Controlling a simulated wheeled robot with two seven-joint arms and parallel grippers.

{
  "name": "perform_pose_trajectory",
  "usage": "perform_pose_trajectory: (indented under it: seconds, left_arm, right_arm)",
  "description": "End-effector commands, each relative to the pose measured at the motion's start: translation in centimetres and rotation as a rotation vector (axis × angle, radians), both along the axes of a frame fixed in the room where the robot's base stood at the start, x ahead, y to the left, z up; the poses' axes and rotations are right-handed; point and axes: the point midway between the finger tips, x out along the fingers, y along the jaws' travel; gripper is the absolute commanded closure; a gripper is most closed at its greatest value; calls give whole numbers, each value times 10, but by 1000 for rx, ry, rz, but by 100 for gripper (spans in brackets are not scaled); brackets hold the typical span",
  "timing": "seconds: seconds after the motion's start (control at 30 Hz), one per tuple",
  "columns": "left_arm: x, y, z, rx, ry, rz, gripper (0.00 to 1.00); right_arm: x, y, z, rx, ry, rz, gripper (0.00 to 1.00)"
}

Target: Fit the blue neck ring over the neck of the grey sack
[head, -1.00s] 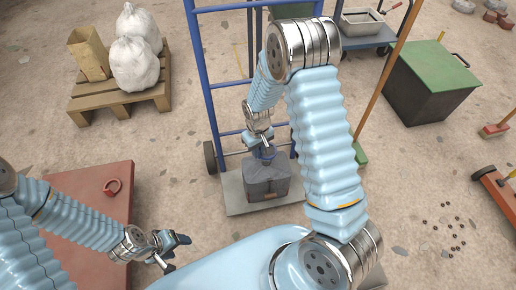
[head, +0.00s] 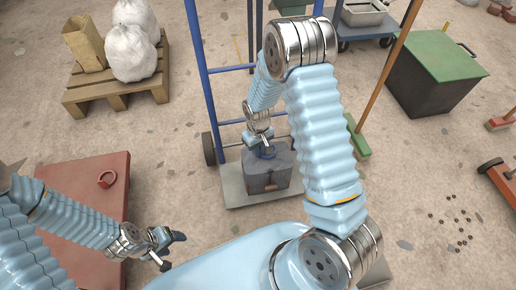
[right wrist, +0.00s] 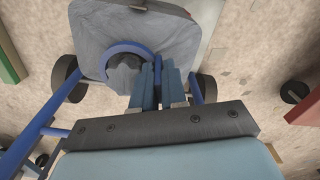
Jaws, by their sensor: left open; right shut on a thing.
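The grey sack (head: 267,177) stands upright on the grey toe plate of the blue hand truck. Its short neck (right wrist: 124,74) is at the top. The blue neck ring (right wrist: 124,47) also shows small in the head view (head: 267,153). In the right wrist view its arc curves around the neck, close to the sack's top; I cannot tell whether it is fully seated. My right gripper (right wrist: 158,92) is shut on the ring's side, beside the neck, and partly hides the ring. My left gripper (head: 173,252) is open and empty, low at the left, away from the sack.
The hand truck's blue frame (head: 203,85) rises behind the sack. A pallet (head: 115,92) with white sacks is at the back left. A green-lidded bin (head: 435,65) and a broom (head: 383,70) are right.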

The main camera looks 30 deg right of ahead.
Motion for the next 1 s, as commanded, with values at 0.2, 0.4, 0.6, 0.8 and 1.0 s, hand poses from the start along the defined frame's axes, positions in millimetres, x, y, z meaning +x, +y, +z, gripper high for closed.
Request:
perform_pose_trajectory:
  seconds: [0.2, 0.4, 0.6, 0.8, 1.0]
  left_arm:
    - [0, 0, 0, 0, 0, 0, 36]
    - [0, 0, 0, 0, 0, 0, 36]
    - [0, 0, 0, 0, 0, 0, 36]
    - [0, 0, 0, 0, 0, 0, 36]
    - [0, -1, 4, -1, 0, -1, 36]
  right_arm:
    - [0, 0, 0, 0, 0, 0, 100]
    - [0, 0, 0, 0, 0, 0, 74]
    - [0, -1, 0, -1, 0, 0, 58]
    - [0, -1, 1, -1, 0, -1, 58]
    - [1, 0, 22, -1, -4, 0, 58]
